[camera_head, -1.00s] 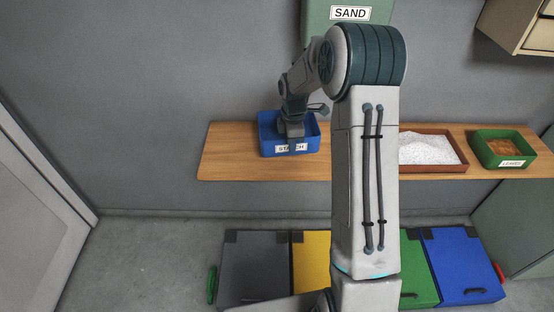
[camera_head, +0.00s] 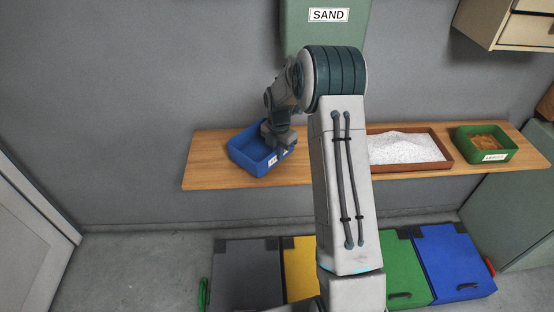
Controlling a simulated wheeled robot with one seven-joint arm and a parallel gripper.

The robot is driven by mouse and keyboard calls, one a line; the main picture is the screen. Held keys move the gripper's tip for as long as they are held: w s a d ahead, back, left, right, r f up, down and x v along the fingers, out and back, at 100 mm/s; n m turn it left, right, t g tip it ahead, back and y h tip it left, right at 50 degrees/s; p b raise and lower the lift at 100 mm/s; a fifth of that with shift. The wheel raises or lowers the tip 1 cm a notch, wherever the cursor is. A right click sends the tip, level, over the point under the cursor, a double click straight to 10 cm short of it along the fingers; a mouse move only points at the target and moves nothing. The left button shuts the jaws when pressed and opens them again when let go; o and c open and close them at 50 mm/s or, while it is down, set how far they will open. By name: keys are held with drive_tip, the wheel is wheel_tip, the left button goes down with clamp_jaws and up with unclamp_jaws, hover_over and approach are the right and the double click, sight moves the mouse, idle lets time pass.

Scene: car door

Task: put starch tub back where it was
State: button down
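The blue starch tub (camera_head: 248,150) is at the left part of the wooden shelf (camera_head: 205,170). It is turned at an angle, and its white label is partly covered. My gripper (camera_head: 277,145) is at the tub's right front side, over its rim. The fingers are too small and hidden to show whether they grip the rim. I cannot tell whether the tub rests on the shelf or is slightly above it. The tub looks empty inside.
A brown tray of white grains (camera_head: 407,148) and a green leaves tub (camera_head: 485,145) stand on the shelf's right. A green sand container (camera_head: 322,30) hangs above. Several coloured lidded bins (camera_head: 245,272) stand below. The shelf's left end is bare.

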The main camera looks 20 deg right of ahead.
drive_tip(key=shift+f, duration=1.9)
drive_tip(key=c, duration=1.6)
unclamp_jaws()
drive_tip(key=shift+c, duration=0.2)
